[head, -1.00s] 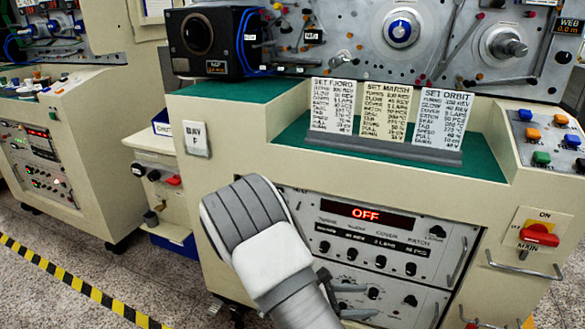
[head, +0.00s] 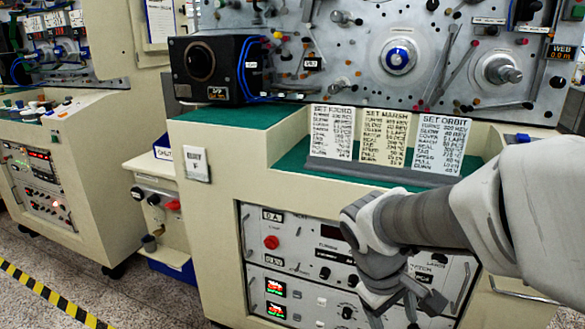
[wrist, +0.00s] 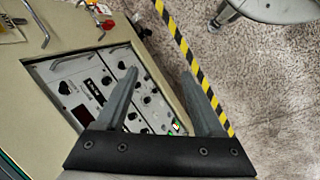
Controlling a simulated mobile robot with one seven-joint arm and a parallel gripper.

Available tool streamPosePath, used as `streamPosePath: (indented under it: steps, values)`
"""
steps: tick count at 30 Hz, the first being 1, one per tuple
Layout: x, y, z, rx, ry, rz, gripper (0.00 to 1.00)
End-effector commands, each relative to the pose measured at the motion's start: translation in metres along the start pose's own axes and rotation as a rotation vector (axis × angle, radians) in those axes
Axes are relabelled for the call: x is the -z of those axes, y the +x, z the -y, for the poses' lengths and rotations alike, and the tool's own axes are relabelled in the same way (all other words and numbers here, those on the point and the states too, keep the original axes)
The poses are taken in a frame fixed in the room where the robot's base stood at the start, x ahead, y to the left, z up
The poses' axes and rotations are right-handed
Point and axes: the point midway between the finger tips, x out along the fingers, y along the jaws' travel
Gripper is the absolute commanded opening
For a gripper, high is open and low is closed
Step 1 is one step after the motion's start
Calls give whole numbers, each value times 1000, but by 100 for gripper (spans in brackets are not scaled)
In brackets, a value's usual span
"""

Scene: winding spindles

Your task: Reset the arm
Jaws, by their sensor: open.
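My arm reaches in from the right in the head view, with its wrist low in front of the bench's control panel (head: 300,262). My gripper (head: 408,296) hangs below the wrist, partly cut by the lower part of the picture. In the wrist view my gripper (wrist: 161,74) has its two fingers spread apart, with nothing between them. The panel also shows in the wrist view (wrist: 75,75), behind the left finger. The panel's middle and right part are hidden by my arm in the head view.
Three set cards, Fjord (head: 332,131), Marsh (head: 384,137) and Orbit (head: 438,145), stand in a grey holder on the green bench top. A black box (head: 210,72) stands left of them. Yellow-black tape (wrist: 195,62) crosses the speckled floor, which is open beside the bench.

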Motion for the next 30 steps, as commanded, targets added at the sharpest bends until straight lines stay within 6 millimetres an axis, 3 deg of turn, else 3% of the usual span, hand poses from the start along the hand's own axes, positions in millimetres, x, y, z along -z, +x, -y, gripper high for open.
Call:
streamPosePath:
  steps: [9,20,21,30]
  values:
    - [-36,-54,13,126,314,-266,69]
    - [-61,-96,32,215,564,-512,69]
    - [-62,-113,25,217,558,-504,69]
    - [-68,-178,3,216,552,-498,69]
